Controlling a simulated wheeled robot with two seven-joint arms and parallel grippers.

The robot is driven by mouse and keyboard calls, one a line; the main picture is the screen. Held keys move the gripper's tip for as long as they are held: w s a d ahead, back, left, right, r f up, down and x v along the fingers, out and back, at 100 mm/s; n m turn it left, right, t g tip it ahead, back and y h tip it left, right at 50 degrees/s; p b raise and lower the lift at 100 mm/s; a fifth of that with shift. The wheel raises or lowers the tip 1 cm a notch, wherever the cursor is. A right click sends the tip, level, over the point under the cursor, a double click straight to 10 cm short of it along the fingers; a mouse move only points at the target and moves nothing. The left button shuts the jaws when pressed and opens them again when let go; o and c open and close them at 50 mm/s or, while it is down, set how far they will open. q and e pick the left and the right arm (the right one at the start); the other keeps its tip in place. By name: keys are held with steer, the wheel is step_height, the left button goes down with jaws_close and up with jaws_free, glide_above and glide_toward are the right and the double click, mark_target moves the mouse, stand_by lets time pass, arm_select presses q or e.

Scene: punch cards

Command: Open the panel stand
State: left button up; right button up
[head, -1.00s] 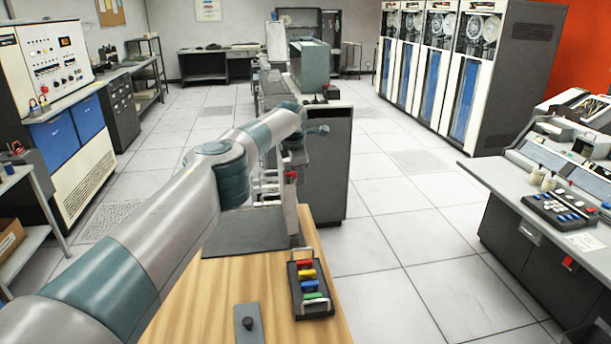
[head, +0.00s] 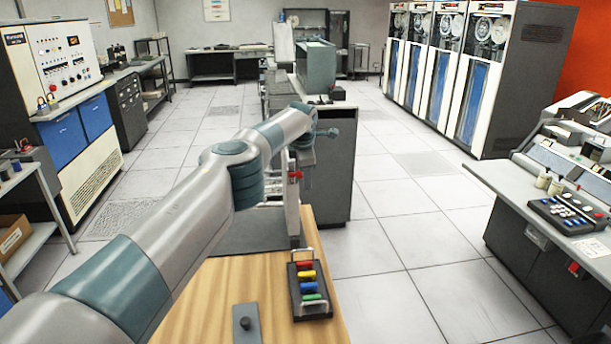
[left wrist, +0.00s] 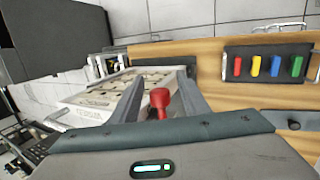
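The panel stand shows in the left wrist view as a pale panel (left wrist: 95,97) with rows of raised parts, beside the wooden table. A red knob (left wrist: 160,98) stands between the fingers of my left gripper (left wrist: 161,80). The fingers are apart, with a gap visible on each side of the knob; I cannot tell whether either touches it. In the head view the red knob (head: 295,175) shows small below my left wrist, and my arm hides most of the stand. My right gripper is in neither view.
On the wooden table (head: 215,285) is a black tray (head: 297,306) with red, yellow, blue and green pieces. A grey plate with a black knob (head: 246,324) lies left of it. A dark cabinet (head: 334,180) stands behind. Floor right of the table is clear.

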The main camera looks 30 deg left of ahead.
arm_select(q)
steer(key=shift+s+a+r, duration=0.1)
steer(key=shift+r, duration=0.1)
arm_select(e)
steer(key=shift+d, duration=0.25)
arm_select(q)
steer(key=shift+r, duration=0.1)
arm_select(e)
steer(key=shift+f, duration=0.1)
arm_select(q)
steer(key=b+v, duration=0.1)
steer(key=v, duration=0.1)
steer(key=shift+s+r, duration=0.2)
steer(key=shift+r, duration=0.05)
steer(key=b+v, duration=0.4)
steer(key=v, duration=1)
steer(key=shift+d+b, duration=0.25)
steer(key=shift+b, duration=0.1)
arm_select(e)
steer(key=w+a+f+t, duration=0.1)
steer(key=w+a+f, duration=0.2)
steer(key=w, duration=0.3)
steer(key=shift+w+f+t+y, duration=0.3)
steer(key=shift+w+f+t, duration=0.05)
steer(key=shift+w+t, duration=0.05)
arm_select(q)
steer(key=shift+r, duration=0.1)
steer(key=shift+s, duration=0.1)
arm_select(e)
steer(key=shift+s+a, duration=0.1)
